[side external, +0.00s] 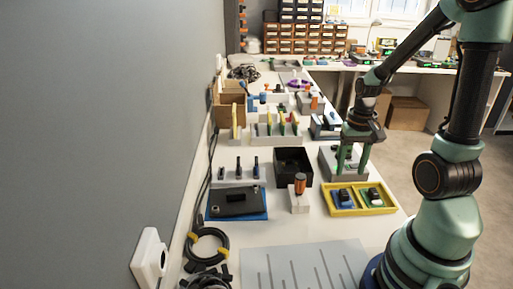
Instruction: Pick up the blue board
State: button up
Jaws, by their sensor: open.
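A small blue board (343,197) with dark parts on it lies in the left half of a yellow tray (365,212), near the middle right of the bench. A second board (374,197), with green and dark parts on a bluish base, lies in the tray's right half. My gripper (352,170) points down with its two green fingers apart and nothing seen between them. It is over or beside a grey box (329,163), behind the tray in this view, and apart from both boards. Its exact height cannot be told.
A black open bin (293,167) stands left of the grey box. An orange-handled tool in a white block (299,193) stands left of the tray. A blue mat (262,214) bears a dark case. Coiled cables (208,245) and a slotted grey plate (300,268) lie nearer the camera.

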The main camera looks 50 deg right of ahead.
aim_at(344, 192)
jog(key=shift+w+d+f, duration=0.1)
jog(key=shift+f, duration=4.2)
grip_shut()
